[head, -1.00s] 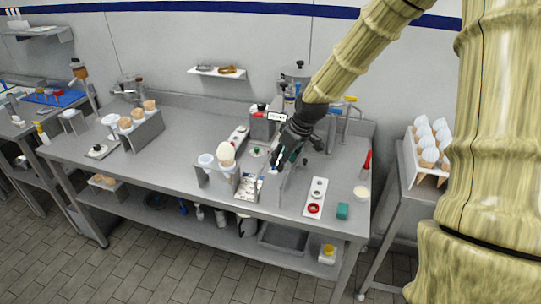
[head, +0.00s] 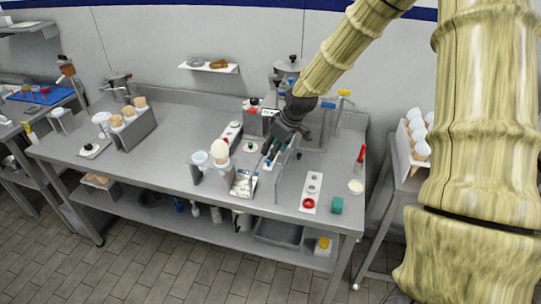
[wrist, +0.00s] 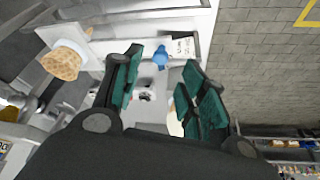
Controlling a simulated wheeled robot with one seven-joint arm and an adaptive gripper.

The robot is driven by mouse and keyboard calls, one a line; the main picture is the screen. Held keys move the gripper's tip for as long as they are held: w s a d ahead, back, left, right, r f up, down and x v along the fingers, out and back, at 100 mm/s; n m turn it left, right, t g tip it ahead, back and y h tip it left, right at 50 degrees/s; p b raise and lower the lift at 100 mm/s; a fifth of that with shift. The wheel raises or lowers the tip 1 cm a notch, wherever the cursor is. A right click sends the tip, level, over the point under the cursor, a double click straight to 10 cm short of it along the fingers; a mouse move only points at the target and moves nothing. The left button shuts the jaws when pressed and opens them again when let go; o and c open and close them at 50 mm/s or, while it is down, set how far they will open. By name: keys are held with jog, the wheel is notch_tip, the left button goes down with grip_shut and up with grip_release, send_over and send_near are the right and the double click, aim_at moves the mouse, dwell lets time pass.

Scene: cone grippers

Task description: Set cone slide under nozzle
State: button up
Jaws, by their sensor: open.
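My gripper (head: 268,158) is open over the front middle of the steel table, pointing down. In the wrist view, its green-padded fingers (wrist: 160,85) are spread on either side of a small blue knob (wrist: 161,57), which lies beyond the tips. The knob sits on a pale strip; I cannot tell whether this is the cone slide. A waffle cone (wrist: 62,65) stands in a white holder to the left.
A tray of small items (head: 243,183) lies beside my gripper. A cone rack (head: 140,132) stands left; the table between is mostly clear.

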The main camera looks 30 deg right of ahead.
jog(key=shift+p+x, duration=0.7)
jog(key=shift+x, duration=1.95)
grip_shut()
